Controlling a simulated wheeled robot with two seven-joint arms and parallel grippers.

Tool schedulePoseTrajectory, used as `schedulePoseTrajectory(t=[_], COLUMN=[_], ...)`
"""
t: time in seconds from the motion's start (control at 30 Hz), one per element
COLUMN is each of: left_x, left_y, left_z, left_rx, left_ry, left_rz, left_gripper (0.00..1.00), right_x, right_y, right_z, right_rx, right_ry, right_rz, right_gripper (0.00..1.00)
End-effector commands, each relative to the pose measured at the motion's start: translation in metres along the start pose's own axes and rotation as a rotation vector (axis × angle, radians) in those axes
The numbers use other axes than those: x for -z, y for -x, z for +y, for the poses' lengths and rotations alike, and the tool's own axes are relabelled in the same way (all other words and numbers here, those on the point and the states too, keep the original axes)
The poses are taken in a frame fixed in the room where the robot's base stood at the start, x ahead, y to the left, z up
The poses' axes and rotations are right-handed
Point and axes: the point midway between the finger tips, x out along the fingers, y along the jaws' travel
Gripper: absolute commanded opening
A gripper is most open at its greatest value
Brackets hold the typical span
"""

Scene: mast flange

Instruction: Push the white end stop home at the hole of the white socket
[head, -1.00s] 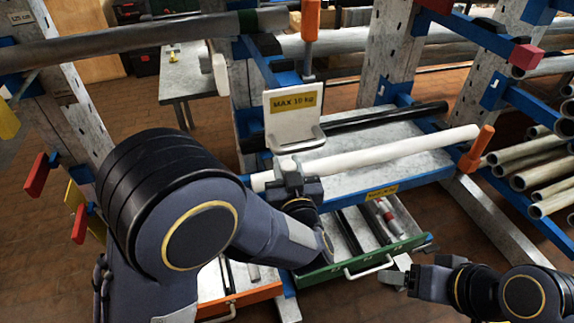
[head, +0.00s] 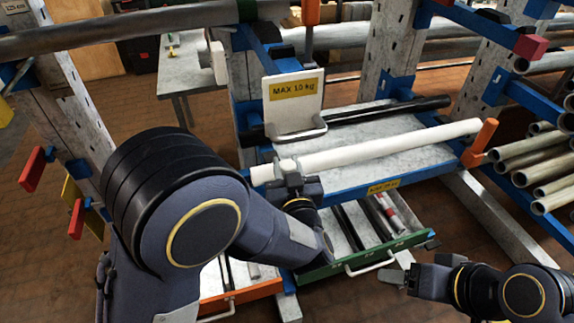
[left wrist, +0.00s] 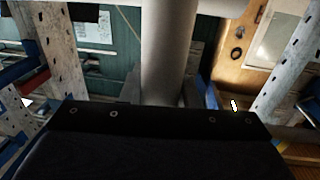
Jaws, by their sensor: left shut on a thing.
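A white plate with a foot (head: 292,113), marked MAX 10 kg, is just above the gripper in the picture and may be the white socket. I cannot make out its hole, nor whether piece and plate touch. My right gripper (head: 394,270) looks open and empty at lower right.
The white tube (head: 400,144) runs right to an orange stop (head: 482,143). A black pipe (head: 385,116) lies behind it. A grey pipe (head: 130,40) crosses the upper left. A green drawer front (head: 350,262) is below. A pale cylinder (left wrist: 167,50) stands mid left wrist view.

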Motion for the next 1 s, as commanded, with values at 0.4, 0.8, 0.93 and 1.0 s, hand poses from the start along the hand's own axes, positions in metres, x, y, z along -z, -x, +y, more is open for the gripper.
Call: schedulePoseTrajectory(t=[0.4, 0.8, 0.93, 1.0], left_x=[-0.012, -0.012, -0.012, -0.012], left_y=[0.0, 0.0, 0.001, 0.004], left_z=[0.0, 0.0, 0.0, 0.0], left_rx=[0.0, 0.0, 0.0, -0.001], left_ry=[0.0, 0.0, 0.0, 0.0], left_rz=[0.001, 0.0, -0.001, -0.001], left_gripper=[0.03, 0.54, 0.54, 0.54], right_x=[-0.004, -0.004, -0.004, -0.004], right_y=[-0.009, -0.009, -0.009, -0.009], right_z=[0.004, 0.004, 0.004, 0.004], right_rx=[0.0, 0.0, 0.0, 0.0], right_ry=[0.0, 0.0, 0.0, 0.0], right_rz=[0.0, 0.0, 0.0, 0.0], right_gripper=[0.69, 0.69, 0.69, 0.69])
